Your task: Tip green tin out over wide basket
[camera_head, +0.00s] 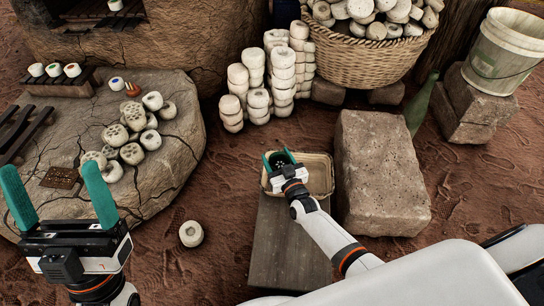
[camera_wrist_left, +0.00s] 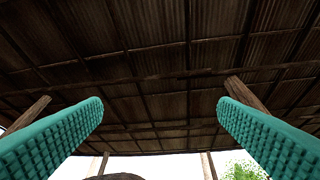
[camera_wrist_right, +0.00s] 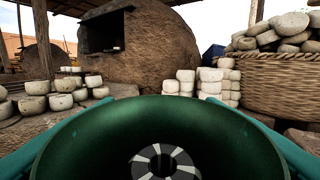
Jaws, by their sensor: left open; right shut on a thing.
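The green tin (camera_head: 280,162) is in my right gripper (camera_head: 279,158), whose teal fingers close on its two sides. It looks roughly upright, mouth up. In the right wrist view the tin (camera_wrist_right: 90,140) fills the lower middle, with a black-and-white striped round thing (camera_wrist_right: 165,165) inside. A shallow tan basket (camera_head: 327,174) with a wide mouth lies under and behind the tin; the gripper and tin hide part of its inside. Whether the tin touches it I cannot tell. My left gripper (camera_head: 55,200) is open and empty at the lower left, fingers pointing up.
The tan basket rests on a grey-brown block (camera_head: 285,245). A big stone block (camera_head: 380,175) stands right of it. A large wicker basket (camera_head: 365,62) heaped with pale pieces and stacked pale cylinders (camera_head: 283,72) stand behind. A stone slab (camera_head: 170,140) with several pale pieces is left.

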